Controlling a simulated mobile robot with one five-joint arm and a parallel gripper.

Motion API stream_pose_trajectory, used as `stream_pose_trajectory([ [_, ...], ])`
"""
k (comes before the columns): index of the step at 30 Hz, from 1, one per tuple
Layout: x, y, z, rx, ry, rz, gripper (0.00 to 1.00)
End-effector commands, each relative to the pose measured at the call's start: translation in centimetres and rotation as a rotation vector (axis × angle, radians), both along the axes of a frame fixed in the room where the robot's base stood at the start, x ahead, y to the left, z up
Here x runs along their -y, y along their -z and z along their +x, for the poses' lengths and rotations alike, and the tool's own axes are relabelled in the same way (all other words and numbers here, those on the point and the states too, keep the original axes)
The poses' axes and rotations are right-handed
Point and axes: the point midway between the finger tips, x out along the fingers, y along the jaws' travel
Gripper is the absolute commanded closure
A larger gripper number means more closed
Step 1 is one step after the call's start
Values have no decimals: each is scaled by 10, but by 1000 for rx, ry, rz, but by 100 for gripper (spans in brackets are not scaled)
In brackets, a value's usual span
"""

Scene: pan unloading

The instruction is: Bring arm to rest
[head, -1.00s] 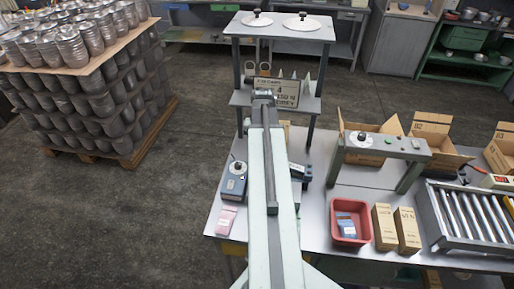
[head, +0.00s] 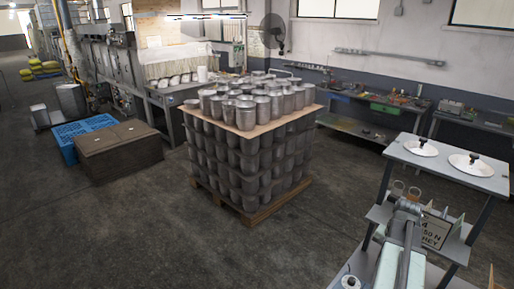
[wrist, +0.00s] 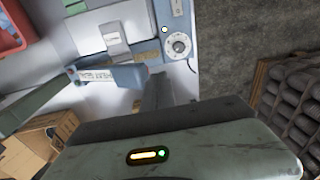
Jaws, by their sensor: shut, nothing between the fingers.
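My gripper (wrist: 158,92) shows in the wrist view as narrow dark fingers in front of its grey-green housing. The fingers are shut and hold nothing. They point over a workbench (wrist: 122,98), beside a blue box with a dial (wrist: 178,40). My arm reaches out at the lower right of the head view, in front of the shelf stand. Its lower part is cut off by the frame edge. I cannot tell from the head view how far the gripper is above the bench.
Metal pots (head: 262,100) are stacked in layers on a wooden pallet (head: 230,206) in mid floor. A shelf stand (head: 440,165) with two white lidded discs rises close to my arm. A brown crate (head: 120,150) and a blue crate (head: 85,132) stand left. Floor at front left is clear.

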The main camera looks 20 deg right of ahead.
Motion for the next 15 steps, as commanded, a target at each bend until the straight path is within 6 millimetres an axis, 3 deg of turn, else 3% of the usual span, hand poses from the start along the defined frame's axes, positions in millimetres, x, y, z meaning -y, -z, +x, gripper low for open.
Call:
stream_pose_trajectory([
  [2,-29,26,29,1,-67,0,100],
  [5,-90,61,74,1,-195,0,100],
  [9,-197,109,122,-6,-398,-5,100],
  [12,-277,142,140,-16,-556,-11,100],
  [15,-352,171,143,-27,-715,-20,100],
])
